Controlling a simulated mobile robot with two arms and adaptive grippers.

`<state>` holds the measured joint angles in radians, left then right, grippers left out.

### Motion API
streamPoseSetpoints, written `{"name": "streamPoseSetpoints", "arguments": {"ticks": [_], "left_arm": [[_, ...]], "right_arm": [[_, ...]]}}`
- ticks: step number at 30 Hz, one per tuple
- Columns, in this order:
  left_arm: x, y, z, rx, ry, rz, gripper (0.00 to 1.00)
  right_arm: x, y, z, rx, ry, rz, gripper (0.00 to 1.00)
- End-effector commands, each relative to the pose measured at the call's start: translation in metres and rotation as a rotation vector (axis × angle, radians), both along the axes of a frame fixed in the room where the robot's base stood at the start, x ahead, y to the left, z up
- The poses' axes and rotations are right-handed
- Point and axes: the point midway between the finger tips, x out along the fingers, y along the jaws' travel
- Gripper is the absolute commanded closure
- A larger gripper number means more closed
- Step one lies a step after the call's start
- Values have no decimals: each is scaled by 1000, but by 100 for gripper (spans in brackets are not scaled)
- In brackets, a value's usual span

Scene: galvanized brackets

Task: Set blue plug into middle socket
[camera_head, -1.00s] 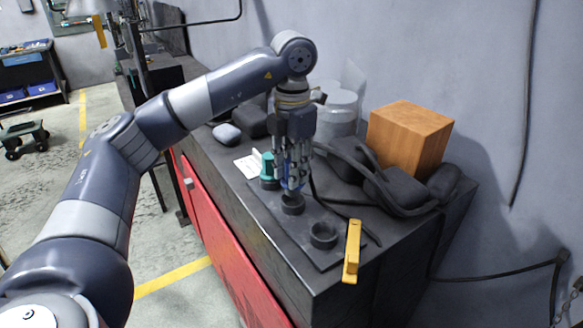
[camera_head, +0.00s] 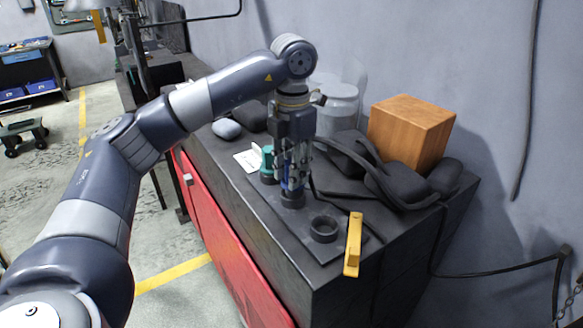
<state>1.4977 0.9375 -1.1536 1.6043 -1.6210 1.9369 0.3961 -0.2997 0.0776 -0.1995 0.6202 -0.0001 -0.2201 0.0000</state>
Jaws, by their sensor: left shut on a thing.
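My left gripper (camera_head: 292,182) points straight down over the row of black sockets on the dark base plate (camera_head: 283,228). It is shut on the blue plug (camera_head: 288,187), which shows only in part between the fingers. The plug's lower end is at the mouth of the middle socket (camera_head: 292,200); how deep it sits I cannot tell. A teal plug (camera_head: 268,160) stands in the far socket (camera_head: 268,179). The near socket (camera_head: 323,229) is empty. My right gripper is not in view.
A yellow bar (camera_head: 353,245) lies at the cabinet's near edge. A wooden block (camera_head: 411,134), dark cushion-like pads (camera_head: 400,186) and a black cable are to the right. Pale canisters (camera_head: 338,108) stand behind the gripper. A white card (camera_head: 248,160) lies to the left.

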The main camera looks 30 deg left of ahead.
Motion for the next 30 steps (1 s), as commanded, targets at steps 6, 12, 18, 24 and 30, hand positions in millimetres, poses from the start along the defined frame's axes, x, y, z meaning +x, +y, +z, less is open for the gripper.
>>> {"name": "streamPoseSetpoints", "arguments": {"ticks": [6,12,18,24,30], "left_arm": [[0,0,-8,0,-2,0,100],[0,0,-15,0,-2,0,100],[0,0,-17,0,-2,0,52],[0,0,-17,0,-1,0,49],[0,0,-15,0,-1,0,49]], "right_arm": [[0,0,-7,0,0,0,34],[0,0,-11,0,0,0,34],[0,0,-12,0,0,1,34],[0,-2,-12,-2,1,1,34],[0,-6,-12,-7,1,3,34]]}}
